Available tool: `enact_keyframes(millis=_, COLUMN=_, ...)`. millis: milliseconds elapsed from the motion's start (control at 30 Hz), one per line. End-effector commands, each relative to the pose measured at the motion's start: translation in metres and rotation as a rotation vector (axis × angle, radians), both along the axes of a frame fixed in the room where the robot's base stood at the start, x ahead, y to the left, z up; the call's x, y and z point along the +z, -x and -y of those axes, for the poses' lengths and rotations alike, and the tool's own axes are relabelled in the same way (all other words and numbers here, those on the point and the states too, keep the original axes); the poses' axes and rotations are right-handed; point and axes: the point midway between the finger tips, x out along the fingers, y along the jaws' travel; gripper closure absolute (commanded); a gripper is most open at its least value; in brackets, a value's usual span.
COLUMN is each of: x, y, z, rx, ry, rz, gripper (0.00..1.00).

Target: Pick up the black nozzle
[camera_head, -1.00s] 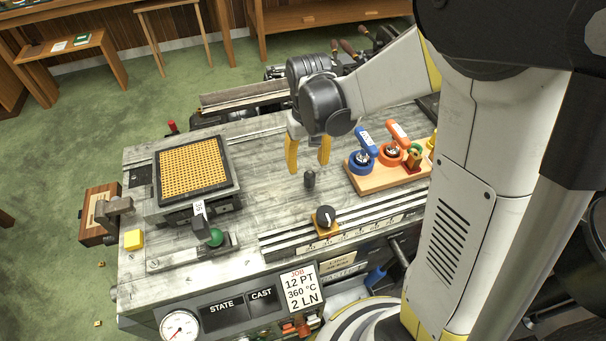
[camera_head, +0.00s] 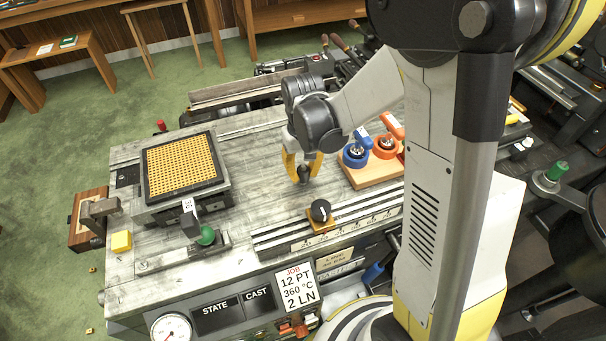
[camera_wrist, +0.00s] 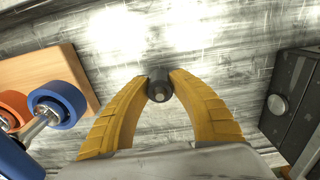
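The black nozzle (camera_head: 304,175) is a small dark cylinder at the middle of the grey worktop. In the wrist view the nozzle (camera_wrist: 160,88) shows its round end, with a lighter centre, between the yellow fingertips. My gripper (camera_head: 303,172) points down at it, and the fingers bend inward on either side. In the wrist view both fingertips of my gripper (camera_wrist: 160,80) appear to touch the nozzle's sides. The nozzle looks upright. I cannot tell whether it is clear of the worktop.
A wooden board (camera_head: 378,179) with blue (camera_head: 354,155) and orange (camera_head: 384,148) ringed tools stands close on the right. A black dial (camera_head: 320,211) is in front. A yellow grid plate (camera_head: 181,165) is on the left, with a green knob (camera_head: 206,236) before it. Worktop between is clear.

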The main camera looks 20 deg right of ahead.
Motion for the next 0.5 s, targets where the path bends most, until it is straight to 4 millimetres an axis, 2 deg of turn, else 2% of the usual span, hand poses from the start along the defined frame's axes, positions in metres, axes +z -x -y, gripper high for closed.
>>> enact_keyframes(millis=300, x=0.003, y=0.0, z=0.0, rx=0.0, ry=0.0, rz=0.0, gripper=1.0)
enact_keyframes(millis=367, x=0.008, y=0.0, z=0.0, rx=0.0, ry=0.0, rz=0.0, gripper=1.0)
enact_keyframes(millis=500, x=0.035, y=0.0, z=0.0, rx=0.0, ry=0.0, rz=0.0, gripper=1.0)
